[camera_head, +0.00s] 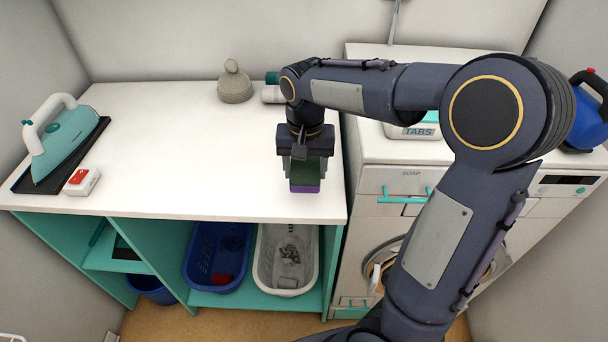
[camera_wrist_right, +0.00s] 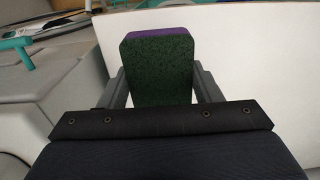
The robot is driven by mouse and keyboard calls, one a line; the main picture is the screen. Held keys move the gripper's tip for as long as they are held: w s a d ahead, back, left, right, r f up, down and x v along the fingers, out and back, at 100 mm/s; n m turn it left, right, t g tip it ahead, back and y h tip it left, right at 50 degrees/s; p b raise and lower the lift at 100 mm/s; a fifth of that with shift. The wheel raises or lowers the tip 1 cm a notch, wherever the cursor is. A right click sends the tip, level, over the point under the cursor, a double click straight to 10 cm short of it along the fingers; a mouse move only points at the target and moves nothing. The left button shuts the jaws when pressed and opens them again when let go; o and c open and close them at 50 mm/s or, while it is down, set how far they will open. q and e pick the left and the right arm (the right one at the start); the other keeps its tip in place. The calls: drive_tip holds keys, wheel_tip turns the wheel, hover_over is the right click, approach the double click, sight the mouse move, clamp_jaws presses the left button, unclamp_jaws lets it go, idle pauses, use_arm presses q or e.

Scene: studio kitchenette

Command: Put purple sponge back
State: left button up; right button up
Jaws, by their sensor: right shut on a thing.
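The purple sponge (camera_head: 305,187) has a dark green scouring side and a purple layer. My right gripper (camera_head: 306,165) is shut on it, over the front right part of the white counter (camera_head: 190,150). In the right wrist view the sponge (camera_wrist_right: 160,68) stands up between the two grey fingers, its green face toward the camera and a purple strip along the top edge. I cannot tell whether it touches the counter. My left gripper is not in view.
A teal iron (camera_head: 65,138) on a dark pad and a red-and-white box (camera_head: 82,181) are at the left. A grey knobbed object (camera_head: 234,84) stands at the back. A blue basket (camera_head: 217,258) and white basket (camera_head: 286,258) sit below. A washing machine (camera_head: 400,185) is at right.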

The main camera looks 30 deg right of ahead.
sight(305, 169)
drive_tip(key=f, duration=0.1)
drive_tip(key=w+d+f, duration=0.1)
drive_tip(key=w+f, duration=0.1)
drive_tip(key=shift+w+d+f, duration=0.2)
drive_tip(key=shift+w+f, duration=0.05)
drive_tip(key=shift+f, duration=0.05)
drive_tip(key=shift+w+d+f, duration=0.1)
drive_tip(key=shift+w+f, duration=0.1)
drive_tip(key=shift+f, duration=1.65)
drive_tip(key=shift+f, duration=0.2)
drive_tip(key=o, duration=0.9)
drive_tip(key=shift+r, duration=0.1)
